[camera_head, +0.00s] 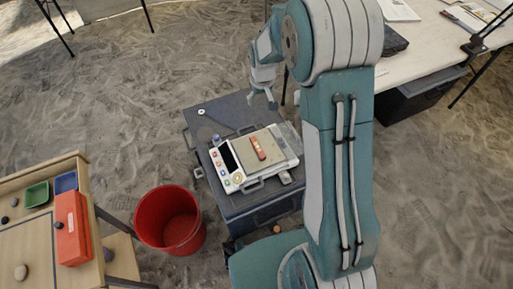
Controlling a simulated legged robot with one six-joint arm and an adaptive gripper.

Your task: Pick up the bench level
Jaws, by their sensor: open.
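A small red-orange bar with a pale band, which looks like the bench level (257,148), lies on the flat plate of a white weighing scale (236,181). The scale sits on a dark grey case (255,208) on the sand. My gripper (262,105) is open and empty. It hangs above the far side of the case, beyond the bar in the picture and apart from it. My arm covers the area to the right of the case.
A red bucket (145,222) stands left of the case. A wooden table (25,245) at lower left holds an orange box (70,228), small green and blue trays and several stones. A white table (430,50) is at upper right. A small metal tool (208,117) lies on the case.

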